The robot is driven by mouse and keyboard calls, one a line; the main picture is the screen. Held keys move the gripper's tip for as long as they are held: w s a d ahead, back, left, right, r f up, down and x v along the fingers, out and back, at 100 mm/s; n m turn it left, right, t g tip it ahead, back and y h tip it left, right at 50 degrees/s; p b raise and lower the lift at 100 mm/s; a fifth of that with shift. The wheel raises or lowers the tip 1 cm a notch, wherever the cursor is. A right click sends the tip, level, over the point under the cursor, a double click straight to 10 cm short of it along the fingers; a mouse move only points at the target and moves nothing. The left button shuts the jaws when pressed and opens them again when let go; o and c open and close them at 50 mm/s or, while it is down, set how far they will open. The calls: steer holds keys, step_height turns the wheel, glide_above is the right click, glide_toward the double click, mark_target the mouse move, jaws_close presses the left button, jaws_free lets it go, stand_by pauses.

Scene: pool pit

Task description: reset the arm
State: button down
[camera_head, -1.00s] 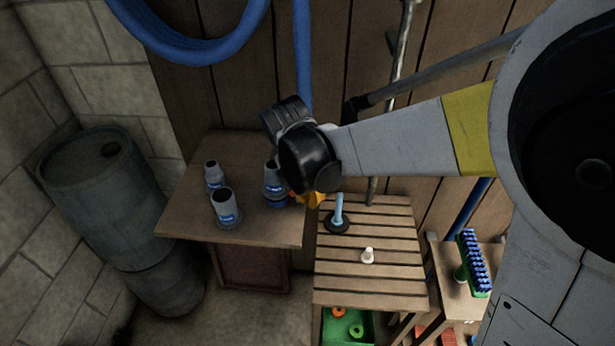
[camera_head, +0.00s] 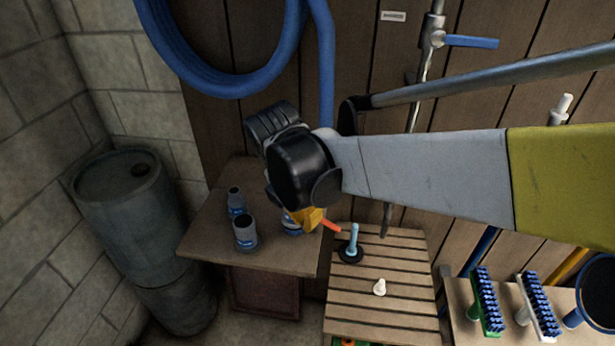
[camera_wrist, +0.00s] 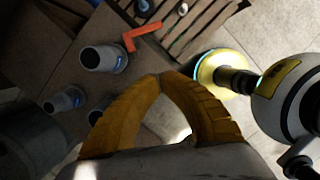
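My gripper (camera_head: 308,217) has yellow fingers and hangs at the end of my arm, by the right side of the brown side table (camera_head: 205,232). In the wrist view the two curved fingers of my gripper (camera_wrist: 162,76) meet at their tips, with nothing seen between them. An orange L-shaped piece (camera_wrist: 141,36) shows past the fingertips, apart from them in that view. It also shows in the head view (camera_head: 331,226) beside the gripper. My arm reaches in from the right, across the wall.
Grey bottle-like parts (camera_head: 246,233) stand on the side table. The slatted table (camera_head: 385,316) holds a blue-handled plunger-like tool (camera_head: 352,245) and a small white piece (camera_head: 380,288). Brushes (camera_head: 486,300) stand at right, a barrel (camera_head: 125,215) at left. A blue hose (camera_head: 170,50) hangs above.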

steer(key=s+d+f+m+t+b, duration=0.1)
steer(key=s+d+m+b, duration=0.1)
steer(key=d+m, duration=0.4)
steer(key=s+d+f+m+t+y+b, duration=0.1)
steer(key=s+d+m, duration=0.4)
steer(key=m, duration=0.6)
steer(key=s+d+f+m+t+y+b, duration=0.1)
steer(key=s+d+m+t+b, duration=0.2)
steer(key=d+m, duration=0.4)
steer(key=s+m+b, duration=0.1)
steer(key=m, duration=0.1)
steer(key=shift+d+f+m, duration=0.15)
steer(key=shift+f+m, duration=0.1)
steer(key=shift+m, duration=0.05)
